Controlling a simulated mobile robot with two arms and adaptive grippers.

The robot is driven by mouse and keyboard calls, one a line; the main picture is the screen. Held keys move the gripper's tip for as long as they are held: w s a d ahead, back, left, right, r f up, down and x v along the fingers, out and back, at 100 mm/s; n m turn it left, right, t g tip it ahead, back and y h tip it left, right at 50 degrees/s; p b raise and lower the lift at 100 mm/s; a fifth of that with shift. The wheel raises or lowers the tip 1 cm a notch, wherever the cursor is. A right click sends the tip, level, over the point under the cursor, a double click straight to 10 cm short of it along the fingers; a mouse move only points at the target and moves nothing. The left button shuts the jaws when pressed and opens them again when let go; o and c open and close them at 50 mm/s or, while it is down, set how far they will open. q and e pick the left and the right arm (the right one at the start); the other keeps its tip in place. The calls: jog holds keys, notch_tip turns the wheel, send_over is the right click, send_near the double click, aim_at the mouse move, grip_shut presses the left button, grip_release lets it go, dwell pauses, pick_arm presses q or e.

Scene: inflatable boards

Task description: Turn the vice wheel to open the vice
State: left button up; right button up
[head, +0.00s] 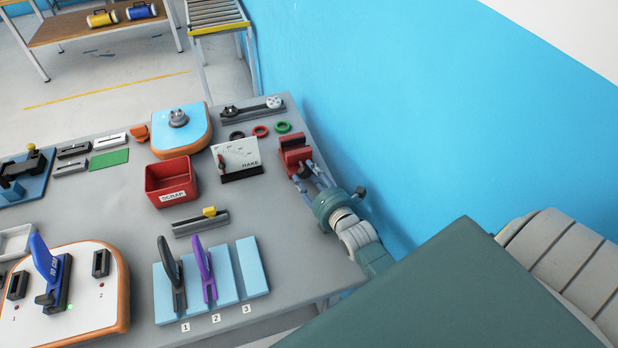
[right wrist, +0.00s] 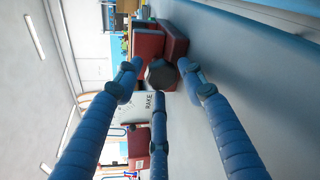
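The red vice (head: 294,142) stands near the right edge of the grey workbench, close to the blue wall. In the right wrist view its red body (right wrist: 172,42) shows behind a dark, faceted wheel (right wrist: 161,74). My right gripper (head: 308,172) reaches to the vice's near side, where the fingers partly hide the wheel. In the right wrist view its blue fingers (right wrist: 162,82) are spread around the wheel. Gaps show between the two upper fingertips and the wheel; I cannot tell whether the lower finger touches. My left gripper is out of view.
A white gauge (head: 237,156) marked RAKE stands left of the vice, with a red SCRAP bin (head: 171,181) beyond it. Coloured rings (head: 260,131) lie behind the vice. A blue lever board (head: 220,277) sits nearer. The blue wall (head: 420,110) is close on the right.

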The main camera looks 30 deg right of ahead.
jog(key=c, duration=0.9)
jog(key=shift+r, duration=0.1)
jog(key=shift+a+n+h+p, duration=0.1)
jog(key=shift+n+h+p, duration=0.25)
jog(key=shift+n, duration=0.25)
jog(key=shift+n+h, duration=0.35)
jog(key=shift+n, duration=0.45)
jog(key=shift+w+a+n+h+b, duration=0.15)
jog(key=shift+n+h+b, duration=0.35)
jog(key=shift+n+b, duration=0.5)
jog(key=shift+r+n, duration=0.1)
jog(key=shift+n, duration=0.2)
